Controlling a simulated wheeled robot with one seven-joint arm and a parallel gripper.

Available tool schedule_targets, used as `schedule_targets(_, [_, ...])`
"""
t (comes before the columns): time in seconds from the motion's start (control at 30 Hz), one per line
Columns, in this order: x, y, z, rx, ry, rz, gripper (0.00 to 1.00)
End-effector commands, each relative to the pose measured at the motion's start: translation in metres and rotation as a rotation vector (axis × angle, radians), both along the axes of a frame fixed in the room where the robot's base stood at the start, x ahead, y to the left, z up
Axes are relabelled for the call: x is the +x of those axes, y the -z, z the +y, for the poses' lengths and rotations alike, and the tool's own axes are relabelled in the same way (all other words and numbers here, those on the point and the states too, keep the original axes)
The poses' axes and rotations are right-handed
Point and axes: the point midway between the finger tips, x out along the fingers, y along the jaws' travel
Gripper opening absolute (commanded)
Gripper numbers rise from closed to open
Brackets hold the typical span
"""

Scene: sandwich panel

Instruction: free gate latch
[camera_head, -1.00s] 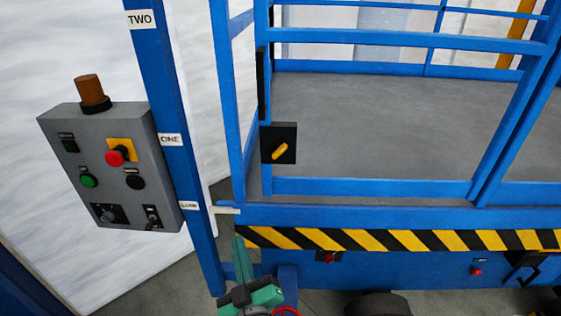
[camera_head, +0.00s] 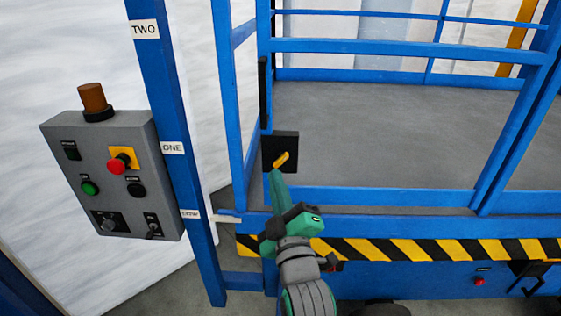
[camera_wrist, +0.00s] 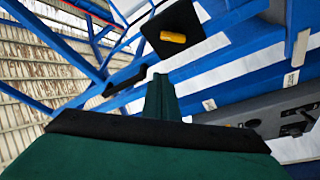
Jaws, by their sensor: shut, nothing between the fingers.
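The gate latch is a yellow handle (camera_head: 281,159) on a black square plate (camera_head: 290,142), fixed to the blue gate frame. The handle slants up to the right in the head view. In the wrist view the handle (camera_wrist: 173,37) shows on its plate (camera_wrist: 187,18), above the fingertips. My green gripper (camera_head: 275,172) is shut and empty. Its tip is just below the handle in the head view, and I cannot tell whether they touch. In the wrist view a gap shows between the fingertips (camera_wrist: 160,77) and the handle.
A grey control box (camera_head: 118,180) with buttons and an orange beacon hangs on the blue post (camera_head: 172,150) at the left. Blue rails (camera_head: 400,47) surround the grey platform floor (camera_head: 390,130). A yellow-black striped edge (camera_head: 420,250) runs below it.

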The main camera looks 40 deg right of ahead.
Motion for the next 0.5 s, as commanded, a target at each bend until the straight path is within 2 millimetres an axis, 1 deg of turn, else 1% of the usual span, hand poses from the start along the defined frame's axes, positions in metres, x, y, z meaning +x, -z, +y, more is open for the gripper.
schedule_targets(0.13, [0.004,-0.001,-0.002,0.0,-0.001,0.001,0.0])
schedule_targets(0.23, [0.013,-0.003,-0.006,0.0,-0.001,0.0,0.0])
schedule_targets(0.5, [0.055,-0.013,-0.026,0.0,0.0,0.0,0.0])
